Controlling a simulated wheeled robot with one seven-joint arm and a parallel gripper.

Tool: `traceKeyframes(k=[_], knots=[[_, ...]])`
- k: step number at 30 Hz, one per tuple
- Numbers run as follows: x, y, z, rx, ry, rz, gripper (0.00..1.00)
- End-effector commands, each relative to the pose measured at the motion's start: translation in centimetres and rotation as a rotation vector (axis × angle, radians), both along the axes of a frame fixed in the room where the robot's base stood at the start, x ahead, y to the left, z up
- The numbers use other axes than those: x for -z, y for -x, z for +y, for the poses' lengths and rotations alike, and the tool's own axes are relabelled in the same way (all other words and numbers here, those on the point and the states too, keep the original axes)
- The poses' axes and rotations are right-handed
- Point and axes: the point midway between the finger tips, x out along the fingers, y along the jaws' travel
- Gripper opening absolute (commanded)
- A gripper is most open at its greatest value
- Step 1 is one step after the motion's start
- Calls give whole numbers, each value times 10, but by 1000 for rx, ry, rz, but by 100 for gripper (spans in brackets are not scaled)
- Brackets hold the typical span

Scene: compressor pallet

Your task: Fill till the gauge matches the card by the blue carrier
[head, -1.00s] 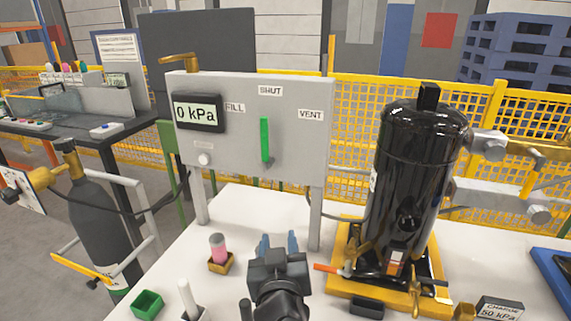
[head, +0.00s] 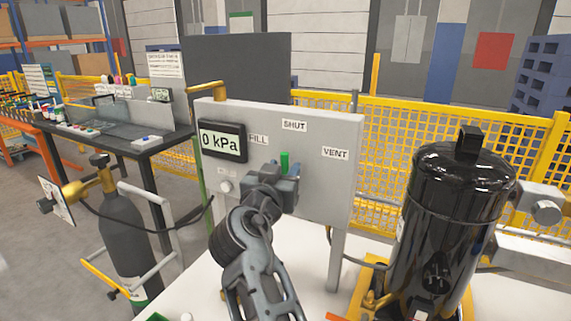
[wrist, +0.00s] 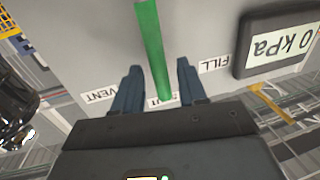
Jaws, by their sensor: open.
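The grey valve panel (head: 320,190) stands upright with FILL, SHUT and VENT labels. Its gauge (head: 222,141) reads 0 kPa, and it also shows upside down in the wrist view (wrist: 277,41). The green lever (head: 284,160) is upright below SHUT, its lower part hidden by my gripper (head: 276,178). In the wrist view, the green lever (wrist: 150,40) runs between the two blue fingers of my open gripper (wrist: 159,70), with gaps on both sides. The card and blue carrier are not in view now.
A black compressor (head: 453,220) stands right of the panel. A dark gas cylinder (head: 128,235) on a trolley stands left, its hose running to the panel. A dark bench (head: 165,140) is behind it. Yellow mesh fencing (head: 400,130) runs behind the panel.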

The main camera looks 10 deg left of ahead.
Motion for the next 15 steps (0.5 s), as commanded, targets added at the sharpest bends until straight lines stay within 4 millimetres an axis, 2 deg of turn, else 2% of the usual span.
traceKeyframes(k=[6,14,15], knots=[[0,-16,-2,-1,1,0,42],[1,-17,-2,-2,1,0,42],[1,-17,-2,-2,1,0,39]])
